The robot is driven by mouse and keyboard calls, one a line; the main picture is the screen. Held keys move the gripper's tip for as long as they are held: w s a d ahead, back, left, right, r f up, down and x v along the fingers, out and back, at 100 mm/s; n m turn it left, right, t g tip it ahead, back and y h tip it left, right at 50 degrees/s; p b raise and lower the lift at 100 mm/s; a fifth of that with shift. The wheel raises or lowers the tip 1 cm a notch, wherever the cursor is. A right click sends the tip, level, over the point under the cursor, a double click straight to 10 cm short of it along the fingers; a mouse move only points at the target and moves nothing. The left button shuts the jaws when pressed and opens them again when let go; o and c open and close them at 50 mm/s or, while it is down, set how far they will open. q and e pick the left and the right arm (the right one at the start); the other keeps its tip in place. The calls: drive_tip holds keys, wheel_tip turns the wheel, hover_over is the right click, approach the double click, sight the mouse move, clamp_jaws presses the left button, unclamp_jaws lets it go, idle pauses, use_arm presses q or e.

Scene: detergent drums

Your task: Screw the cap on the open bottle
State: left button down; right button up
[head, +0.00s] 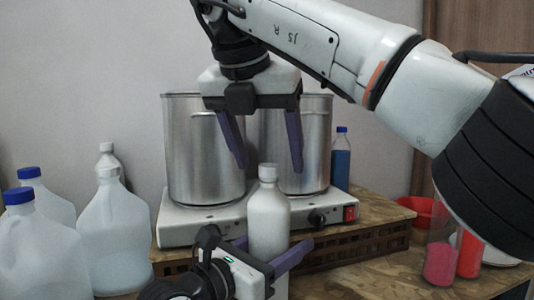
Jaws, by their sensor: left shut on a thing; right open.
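A white bottle (268,215) stands upright in the middle of the head view, with a short white top (268,172). I cannot tell whether that top is a loose cap, a seated cap or part of the neck. My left gripper (275,246) is shut on the bottle, with its purple fingers on either side of the body. My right gripper (269,167) points down over the bottle. Its purple fingers are wide apart, one on each side of the bottle's top, with nothing visibly held.
Two steel drums (205,150) stand on a white hot plate (190,219) on a wooden platform (385,233) behind the bottle. Translucent jugs (112,235) crowd the left. A blue bottle (341,160) stands behind right; a red bowl (428,211) and pink-red containers (440,262) are at right.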

sight(269, 254)
drive_tip(key=shift+s+a+r, duration=0.15)
drive_tip(key=shift+s+r, duration=0.15)
drive_tip(key=shift+r, duration=0.2)
drive_tip(key=shift+s+a, duration=0.15)
drive_tip(key=shift+s, duration=0.15)
drive_tip(key=s+a, duration=0.4)
drive_tip(key=s, duration=0.6)
drive_tip(key=shift+s, duration=0.35)
use_arm(q)
drive_tip(key=c, duration=0.6)
unclamp_jaws()
drive_tip(key=shift+o, duration=0.2)
drive_tip(key=v, duration=1)
